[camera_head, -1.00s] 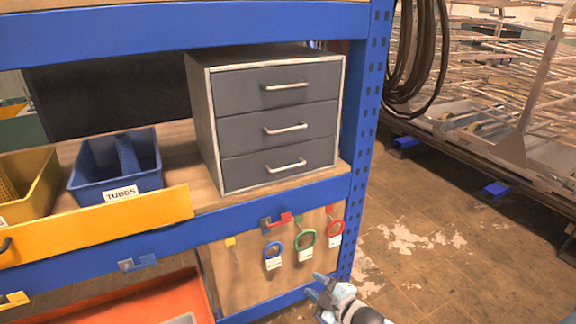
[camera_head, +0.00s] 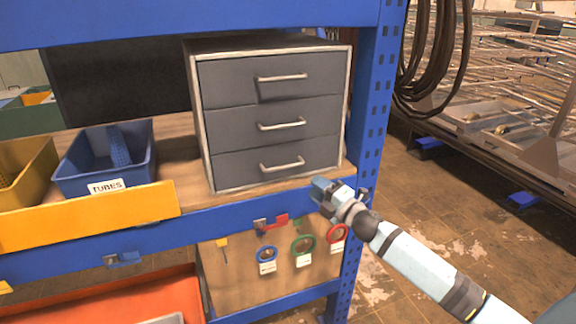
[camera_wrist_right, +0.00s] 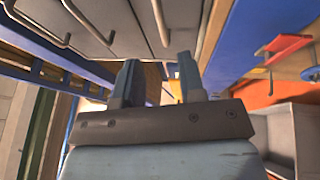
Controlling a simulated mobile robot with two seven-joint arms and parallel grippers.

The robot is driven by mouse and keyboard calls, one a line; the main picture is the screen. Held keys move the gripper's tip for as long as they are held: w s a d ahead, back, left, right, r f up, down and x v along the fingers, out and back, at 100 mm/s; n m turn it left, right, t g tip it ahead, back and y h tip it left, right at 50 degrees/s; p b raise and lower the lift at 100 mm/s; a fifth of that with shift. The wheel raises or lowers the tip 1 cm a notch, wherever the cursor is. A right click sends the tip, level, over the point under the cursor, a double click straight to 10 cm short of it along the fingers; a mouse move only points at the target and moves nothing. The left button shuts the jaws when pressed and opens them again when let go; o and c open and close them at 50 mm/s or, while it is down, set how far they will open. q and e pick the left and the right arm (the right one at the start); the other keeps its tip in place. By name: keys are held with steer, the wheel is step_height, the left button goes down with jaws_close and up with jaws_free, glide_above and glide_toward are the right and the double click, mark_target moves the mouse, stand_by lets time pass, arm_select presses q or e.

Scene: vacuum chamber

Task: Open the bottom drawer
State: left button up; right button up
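A grey three-drawer cabinet (camera_head: 202,110) with a pale frame stands on the wooden shelf of a blue rack. All its drawers look shut. The bottom drawer (camera_head: 240,172) has a pale bar handle (camera_head: 282,164). My right gripper (camera_head: 318,187) is in front of the shelf's blue front beam, below and to the right of that handle, and apart from it. In the right wrist view its two fingers (camera_wrist_right: 158,80) are spread with nothing between them. Drawer fronts and bar handles (camera_wrist_right: 85,20) show at the upper left there. My left gripper is not in view.
A blue bin (camera_head: 75,180) labelled TUBES and a yellow bin (camera_head: 30,165) stand left of the cabinet. An orange-yellow panel (camera_head: 90,215) runs along the shelf front. Coloured rings (camera_head: 303,245) hang below the beam. A blue upright (camera_head: 372,120) stands at the right.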

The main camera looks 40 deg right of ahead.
mark_target(290, 167)
steer(key=p+x, duration=0.2)
steer(key=x, duration=0.8)
steer(key=shift+w, duration=0.35)
steer(key=shift+w+a, duration=0.1)
steer(key=shift+w, duration=0.35)
jaws_close()
